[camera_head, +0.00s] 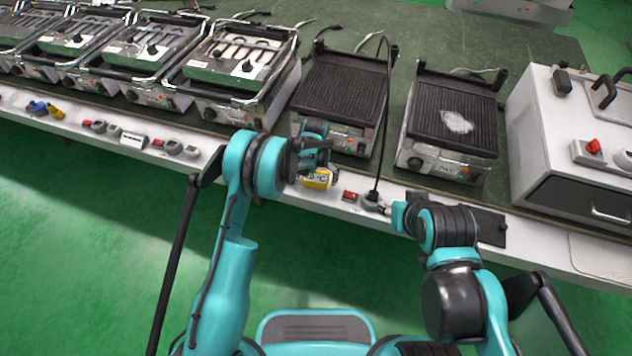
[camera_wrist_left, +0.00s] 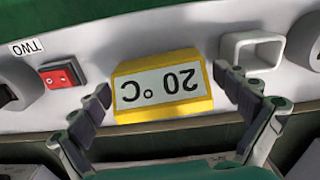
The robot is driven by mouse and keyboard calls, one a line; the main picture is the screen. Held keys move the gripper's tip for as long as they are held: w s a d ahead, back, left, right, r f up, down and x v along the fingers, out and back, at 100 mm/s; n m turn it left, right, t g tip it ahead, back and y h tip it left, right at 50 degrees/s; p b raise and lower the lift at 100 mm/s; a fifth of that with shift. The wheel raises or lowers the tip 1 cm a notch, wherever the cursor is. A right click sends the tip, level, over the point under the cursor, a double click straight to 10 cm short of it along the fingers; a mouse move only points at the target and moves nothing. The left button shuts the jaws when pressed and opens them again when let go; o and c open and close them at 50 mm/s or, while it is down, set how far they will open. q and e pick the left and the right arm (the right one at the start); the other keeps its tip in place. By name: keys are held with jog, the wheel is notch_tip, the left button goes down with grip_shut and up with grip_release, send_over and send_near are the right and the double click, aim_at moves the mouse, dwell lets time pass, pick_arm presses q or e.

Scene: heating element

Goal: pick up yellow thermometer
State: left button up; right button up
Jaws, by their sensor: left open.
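The yellow thermometer (camera_head: 317,179) sits at the front edge of the bench, with a white panel that reads 20 °C. In the left wrist view the thermometer (camera_wrist_left: 162,86) is in the middle, its text upside down. My left gripper (camera_head: 312,160) is just above and behind it in the head view, partly over its top. In the left wrist view my left gripper (camera_wrist_left: 162,84) is open, with one finger on each side of the thermometer and visible gaps. My right gripper (camera_head: 388,208) is near the bench edge to the right; its fingers are unclear.
A red switch (camera_wrist_left: 63,73) and a white square frame (camera_wrist_left: 252,52) flank the thermometer. Dark grill plates (camera_head: 342,90) and another grill (camera_head: 450,115) stand behind it. A white box appliance (camera_head: 560,140) is at the right. A black cable (camera_head: 382,130) hangs nearby.

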pick_arm(q)
jog(key=shift+r, duration=0.1)
jog(key=shift+c, duration=0.3)
jog(key=c, duration=1.2)
